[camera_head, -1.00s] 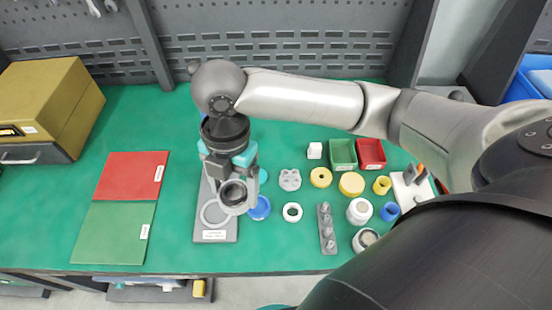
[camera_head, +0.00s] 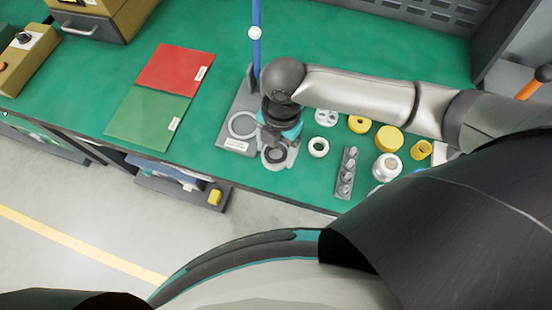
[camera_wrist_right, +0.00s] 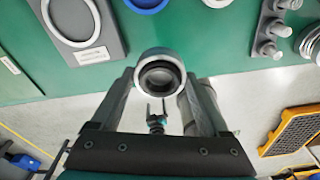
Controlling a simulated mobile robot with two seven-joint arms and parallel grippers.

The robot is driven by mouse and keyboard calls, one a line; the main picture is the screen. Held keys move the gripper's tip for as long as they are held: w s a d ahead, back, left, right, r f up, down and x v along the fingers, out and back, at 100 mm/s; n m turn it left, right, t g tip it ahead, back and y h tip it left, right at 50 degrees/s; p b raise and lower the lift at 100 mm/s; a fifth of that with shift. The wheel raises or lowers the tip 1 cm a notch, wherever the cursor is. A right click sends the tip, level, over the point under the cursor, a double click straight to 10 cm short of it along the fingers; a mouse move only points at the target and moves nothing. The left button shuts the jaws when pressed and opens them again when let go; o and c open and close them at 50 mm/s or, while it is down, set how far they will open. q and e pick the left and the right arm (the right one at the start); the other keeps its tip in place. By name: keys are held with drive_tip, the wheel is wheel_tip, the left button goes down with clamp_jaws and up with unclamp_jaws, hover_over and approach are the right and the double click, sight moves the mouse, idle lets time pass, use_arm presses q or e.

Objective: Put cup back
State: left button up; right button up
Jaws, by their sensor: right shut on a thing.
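My right gripper (camera_head: 278,148) is shut on a cup (camera_head: 278,157), a light grey ring-like piece with a dark inside. In the right wrist view the cup (camera_wrist_right: 160,56) sits between the fingertips of the gripper (camera_wrist_right: 160,85), its round opening facing the camera. The cup is near the front edge of the green table, to the right of a grey stand base (camera_head: 236,144) with a pale ring on it (camera_head: 233,126). The base also shows in the right wrist view (camera_wrist_right: 113,40). My left gripper is not in view.
A blue ring (camera_wrist_right: 147,3) and a white ring (camera_wrist_right: 217,2) lie just beyond the cup. Right of it stand a grey peg block (camera_head: 346,174), a white jar (camera_head: 387,167) and yellow parts (camera_head: 389,138). Red (camera_head: 175,68) and green (camera_head: 147,117) mats lie left.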

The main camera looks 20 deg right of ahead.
drive_tip(key=shift+f+b, duration=0.55)
drive_tip(key=shift+f, duration=2.2)
drive_tip(key=shift+f, duration=0.1)
drive_tip(key=o, duration=1.2)
drive_tip(key=r+p, duration=0.1)
drive_tip(key=r, duration=0.7)
drive_tip(key=w+d+r+p, duration=0.1)
drive_tip(key=r, duration=0.3)
drive_tip(key=shift+r+p, duration=0.1)
drive_tip(key=shift+p, duration=0.2)
